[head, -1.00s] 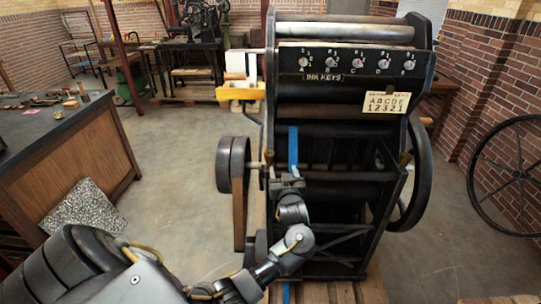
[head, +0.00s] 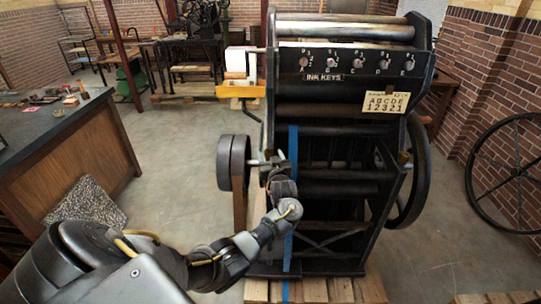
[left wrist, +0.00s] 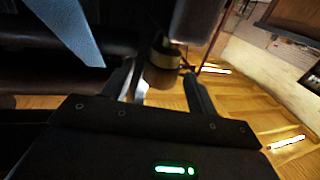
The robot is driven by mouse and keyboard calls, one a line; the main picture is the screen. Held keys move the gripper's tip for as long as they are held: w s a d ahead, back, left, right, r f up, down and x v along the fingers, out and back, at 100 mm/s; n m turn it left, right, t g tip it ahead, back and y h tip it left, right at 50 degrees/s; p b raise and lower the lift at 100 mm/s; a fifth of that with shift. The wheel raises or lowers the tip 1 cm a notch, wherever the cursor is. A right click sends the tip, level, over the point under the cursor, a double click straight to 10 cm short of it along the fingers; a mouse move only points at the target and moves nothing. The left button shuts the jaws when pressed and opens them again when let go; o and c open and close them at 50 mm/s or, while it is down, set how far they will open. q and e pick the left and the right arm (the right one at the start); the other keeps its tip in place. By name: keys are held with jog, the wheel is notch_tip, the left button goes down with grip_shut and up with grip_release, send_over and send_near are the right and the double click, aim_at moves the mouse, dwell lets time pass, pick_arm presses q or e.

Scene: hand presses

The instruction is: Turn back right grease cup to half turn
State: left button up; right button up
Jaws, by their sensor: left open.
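The press (head: 335,110) stands in the middle of the head view. A small brass grease cup (head: 404,157) sits on its right side post. Another brass-banded dark cup (left wrist: 163,57) shows in the left wrist view, between the fingertips of my left gripper (left wrist: 162,82). In the head view my left gripper (head: 270,166) is at the press's left post and hides the cup there. Its jaws are open around or just short of the cup; contact is unclear. Turn marks on the cup cannot be read. My right gripper is out of view.
A blue strip (head: 292,180) runs down the press beside my gripper. A dark pulley (head: 232,162) is close on the left, and a large flywheel (head: 418,175) is on the right. A workbench (head: 70,150) stands at left.

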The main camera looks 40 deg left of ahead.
pick_arm(q)
jog(key=shift+w+a, duration=0.15)
jog(key=shift+a, duration=0.1)
jog(key=c, duration=1)
jog(key=shift+s+a+r+m+t+h+p, duration=0.1)
jog(key=shift+s+m+t+h+p, duration=0.05)
jog(key=shift+m+t+h+p, duration=0.3)
jog(key=shift+s+a+r+m+t+h+p, duration=0.1)
jog(key=shift+m+t+h+p, duration=0.1)
jog(key=shift+m+t+h, duration=0.3)
jog(key=shift+a+f+m+t+h, duration=0.1)
jog(key=shift+f+m+t+h, duration=0.05)
jog(key=shift+m+t+h, duration=1.2)
jog(key=shift+m+h, duration=0.1)
jog(key=shift+h, duration=0.5)
jog(key=o, duration=1)
